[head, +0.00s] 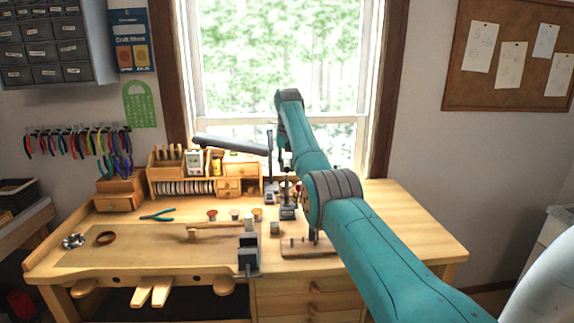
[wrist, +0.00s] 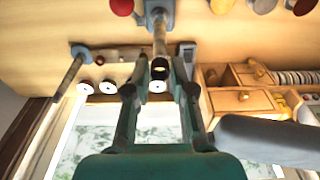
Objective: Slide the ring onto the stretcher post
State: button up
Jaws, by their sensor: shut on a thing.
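In the wrist view, my gripper (wrist: 160,73) has its two dark fingers to the left and right of a small dark and gold ring (wrist: 160,66). It is shut on this ring. A grey metal post, the stretcher post (wrist: 159,36), shows just above the ring in the picture, with its wider grey part at the top. The ring and post line up closely. I cannot tell whether the ring is around the post or apart from it. In the head view, the stretcher (head: 288,211) stands on the bench below my arm, and the ring is too small to make out.
The wooden bench (head: 400,215) has free room on its right. A vise (head: 248,252) is at the front edge. A wooden organizer (head: 235,173) stands at the back left. A grey lamp arm (head: 230,144) reaches close beside my gripper. A thin rod stand (wrist: 66,78) is also nearby.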

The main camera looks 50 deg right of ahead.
jog(key=shift+f, duration=1.45)
jog(key=o, duration=0.9)
jog(key=shift+r, duration=0.1)
jog(key=r, duration=0.8)
jog(key=s+a+r, duration=0.1)
jog(key=r, duration=0.2)
jog(key=shift+r, duration=0.4)
